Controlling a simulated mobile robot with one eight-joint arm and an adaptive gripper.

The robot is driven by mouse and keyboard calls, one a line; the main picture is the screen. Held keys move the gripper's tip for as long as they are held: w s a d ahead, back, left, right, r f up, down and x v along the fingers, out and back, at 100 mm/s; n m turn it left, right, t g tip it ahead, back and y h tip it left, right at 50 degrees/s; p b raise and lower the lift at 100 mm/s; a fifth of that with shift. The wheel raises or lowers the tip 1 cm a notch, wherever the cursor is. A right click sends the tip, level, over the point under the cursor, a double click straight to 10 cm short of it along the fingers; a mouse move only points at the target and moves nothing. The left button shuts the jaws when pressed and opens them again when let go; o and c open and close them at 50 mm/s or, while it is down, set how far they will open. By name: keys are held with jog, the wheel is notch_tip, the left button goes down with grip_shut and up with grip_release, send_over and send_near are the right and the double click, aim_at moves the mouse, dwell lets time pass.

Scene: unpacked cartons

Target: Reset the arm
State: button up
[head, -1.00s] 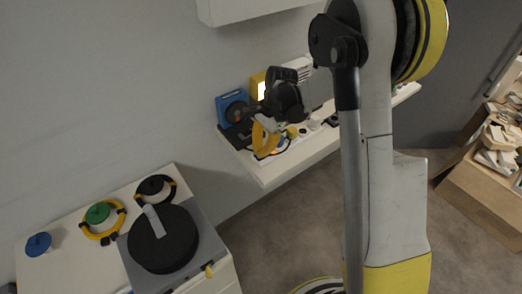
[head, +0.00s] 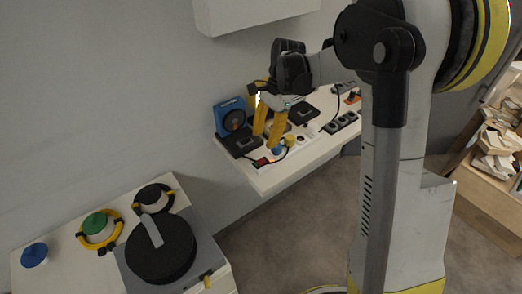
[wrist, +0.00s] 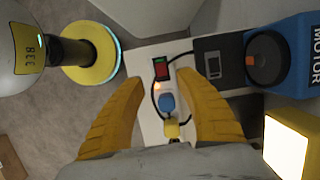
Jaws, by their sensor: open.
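My gripper (head: 269,125) has two yellow fingers and hangs over the left part of the white shelf in the head view. In the wrist view my gripper (wrist: 160,100) is open, with its fingers wide apart and nothing held between them. Between and beyond the fingers, a blue piece (wrist: 167,103) and a small yellow piece (wrist: 172,129) lie on the shelf, apart from the fingers as far as I can tell. My arm rises on the right of the head view and hides part of the shelf.
The white shelf (head: 268,183) bears a blue motor unit (head: 229,117), which also shows in the wrist view (wrist: 292,50), and a red switch (wrist: 161,68) with a black cable. A lit yellow box (wrist: 287,146) stands close to the right finger. A white cabinet (head: 75,262) with a black turntable (head: 160,250) stands at lower left.

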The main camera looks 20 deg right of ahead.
jog(key=shift+v, duration=1.3)
jog(key=s+a+r+n+t+h, duration=0.25)
jog(key=s+r+n, duration=0.4)
jog(key=s, duration=0.35)
jog(key=s+n+t, duration=0.5)
jog(key=s+n, duration=0.3)
jog(key=s, duration=0.3)
jog(key=shift+r+t, duration=0.25)
jog(key=shift+t, duration=0.1)
jog(key=shift+a+h, duration=0.1)
jog(key=shift+h, duration=0.15)
